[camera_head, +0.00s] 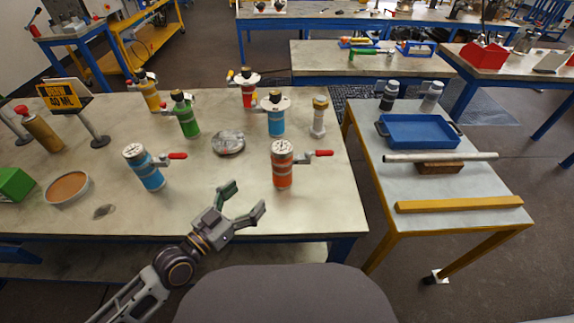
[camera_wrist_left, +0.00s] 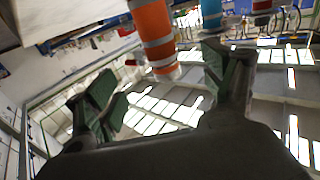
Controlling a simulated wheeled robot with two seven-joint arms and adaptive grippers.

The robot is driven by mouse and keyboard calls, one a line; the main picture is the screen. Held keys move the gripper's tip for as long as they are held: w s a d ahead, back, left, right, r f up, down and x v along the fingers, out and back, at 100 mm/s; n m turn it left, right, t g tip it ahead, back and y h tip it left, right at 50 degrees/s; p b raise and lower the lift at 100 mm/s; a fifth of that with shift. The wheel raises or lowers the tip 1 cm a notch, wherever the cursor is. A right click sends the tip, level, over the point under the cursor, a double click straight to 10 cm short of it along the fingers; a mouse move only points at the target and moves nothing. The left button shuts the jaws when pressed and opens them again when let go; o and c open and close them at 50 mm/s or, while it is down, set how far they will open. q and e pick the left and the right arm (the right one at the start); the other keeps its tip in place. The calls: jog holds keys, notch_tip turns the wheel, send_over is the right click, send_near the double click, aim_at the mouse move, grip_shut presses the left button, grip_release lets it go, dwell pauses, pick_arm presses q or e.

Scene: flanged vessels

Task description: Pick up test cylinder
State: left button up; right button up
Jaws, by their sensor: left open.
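Several small cylinders with gauges or valves on top stand on the left table; I cannot tell which one the task names. The orange cylinder (camera_head: 282,170) with a red-handled valve is nearest my left gripper. A blue cylinder (camera_head: 147,172) with a similar red handle stands to the left. Behind are a green one (camera_head: 186,119), a blue one (camera_head: 276,118), a red one (camera_head: 248,93) and a yellow one (camera_head: 149,95). My left gripper (camera_head: 243,203) is open and empty near the front edge. The wrist view shows the orange cylinder (camera_wrist_left: 157,40) beyond the open fingers (camera_wrist_left: 160,88). My right gripper is out of view.
A grey round piece (camera_head: 228,143) and a pale metal fitting (camera_head: 319,117) are near the orange cylinder. A yellow sign (camera_head: 65,97) stands at left. The right table holds a blue tray (camera_head: 420,144), a pale rod (camera_head: 470,156) and a yellow bar (camera_head: 459,204).

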aim_at(275, 170)
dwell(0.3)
pick_arm(q)
jog(key=shift+x, duration=3.65)
jog(key=shift+w+d, duration=0.25)
jog(key=shift+w, duration=0.15)
jog(key=shift+w+d, duration=0.1)
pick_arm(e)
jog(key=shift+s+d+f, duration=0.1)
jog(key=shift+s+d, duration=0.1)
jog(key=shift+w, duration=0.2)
pick_arm(q)
jog(key=shift+w, duration=0.1)
